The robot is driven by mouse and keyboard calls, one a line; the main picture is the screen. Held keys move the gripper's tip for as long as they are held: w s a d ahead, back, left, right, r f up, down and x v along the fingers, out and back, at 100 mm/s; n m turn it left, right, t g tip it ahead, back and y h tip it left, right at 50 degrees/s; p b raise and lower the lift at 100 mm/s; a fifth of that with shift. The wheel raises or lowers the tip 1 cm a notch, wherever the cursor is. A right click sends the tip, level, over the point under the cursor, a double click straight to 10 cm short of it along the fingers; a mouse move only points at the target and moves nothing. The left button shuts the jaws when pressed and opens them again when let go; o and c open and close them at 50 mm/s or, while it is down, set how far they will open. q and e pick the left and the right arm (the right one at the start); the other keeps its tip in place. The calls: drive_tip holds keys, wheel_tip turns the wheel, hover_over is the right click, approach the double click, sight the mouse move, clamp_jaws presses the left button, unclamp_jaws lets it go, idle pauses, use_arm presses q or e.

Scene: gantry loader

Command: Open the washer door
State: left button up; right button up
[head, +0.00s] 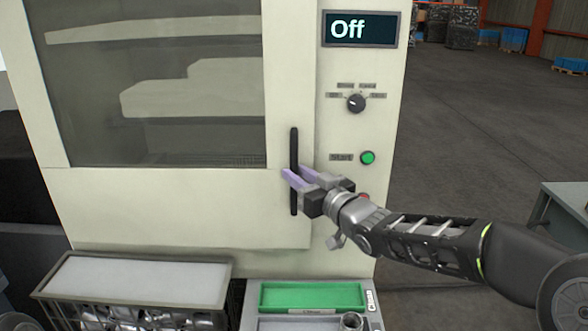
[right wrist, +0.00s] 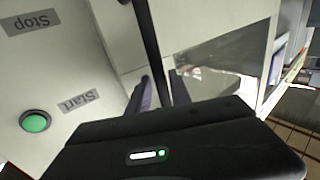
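The washer door (head: 200,195) is a cream panel with a large dark window, and it looks shut against the machine. Its black vertical bar handle (head: 294,145) is at the door's right edge; it also shows in the right wrist view (right wrist: 150,35). My right gripper (head: 293,172) is at the lower half of the handle, with its purple fingers pointing at the door. The fingers are apart, one on each side of the bar, and I see no clear contact. The right wrist view shows the bar running down between the fingers (right wrist: 160,92). My left gripper is out of view.
The display (head: 361,29) reads "Off". A knob (head: 356,103) and a green Start button (head: 367,158) are right of the handle. Below stand a wire basket with a pale top (head: 140,285) and a green tray (head: 310,297). Open floor lies right.

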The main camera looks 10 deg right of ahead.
drive_tip(key=shift+x, duration=0.9)
drive_tip(key=shift+c, duration=0.5)
clamp_jaws()
